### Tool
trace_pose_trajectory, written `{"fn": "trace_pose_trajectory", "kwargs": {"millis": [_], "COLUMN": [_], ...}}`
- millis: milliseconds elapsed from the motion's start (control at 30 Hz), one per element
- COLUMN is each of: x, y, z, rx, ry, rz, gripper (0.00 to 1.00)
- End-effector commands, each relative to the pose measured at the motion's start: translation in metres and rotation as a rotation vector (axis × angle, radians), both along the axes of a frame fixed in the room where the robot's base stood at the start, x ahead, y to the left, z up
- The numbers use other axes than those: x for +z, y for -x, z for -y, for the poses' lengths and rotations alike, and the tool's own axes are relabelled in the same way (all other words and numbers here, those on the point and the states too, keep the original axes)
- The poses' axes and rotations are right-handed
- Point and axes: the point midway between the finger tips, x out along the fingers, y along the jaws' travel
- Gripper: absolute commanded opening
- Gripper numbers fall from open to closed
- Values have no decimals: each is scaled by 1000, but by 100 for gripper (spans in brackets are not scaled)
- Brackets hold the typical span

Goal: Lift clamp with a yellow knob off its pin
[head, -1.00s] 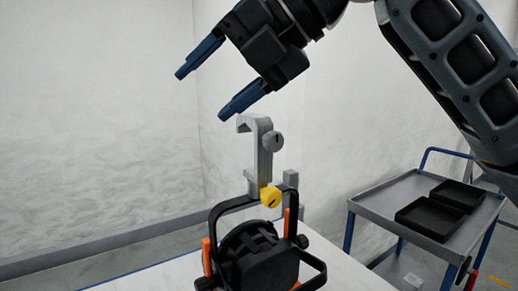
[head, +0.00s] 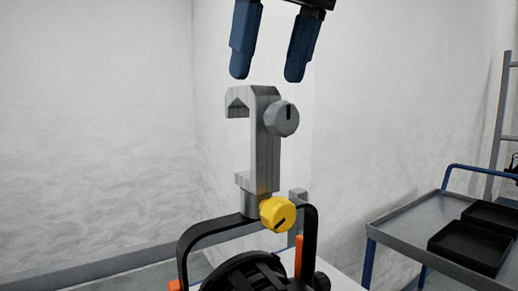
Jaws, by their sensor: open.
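The grey hook-shaped clamp (head: 265,140) stands upright in the middle of the head view, with a grey knob (head: 285,119) on its upper right side. A yellow knob (head: 278,214) sits at its foot, where the clamp meets the black yoke (head: 215,228) of a par can (head: 255,272). The pin itself is hidden inside the clamp's foot. My gripper (head: 268,76) is open and empty, its two blue fingers pointing down just above the clamp's top. The fingers look apart from the clamp.
Orange upright pieces (head: 298,257) stand by the yoke. A grey trolley (head: 405,222) with black trays (head: 470,246) is at the right. A grey post (head: 298,200) shows behind the yoke. The space left of the clamp is clear, with a white wall behind.

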Motion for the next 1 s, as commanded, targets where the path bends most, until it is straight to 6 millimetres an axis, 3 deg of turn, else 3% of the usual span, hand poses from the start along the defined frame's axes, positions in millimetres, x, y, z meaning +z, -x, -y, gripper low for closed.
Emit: {"fn": "trace_pose_trajectory", "kwargs": {"millis": [500, 833, 1000], "x": [-58, -64, -64], "y": [-15, -18, -18], "z": [-17, -19, -19], "rx": [-2, -1, -1], "ry": [-1, -2, -3], "rz": [0, 0, -1], "gripper": [66, 66, 50]}}
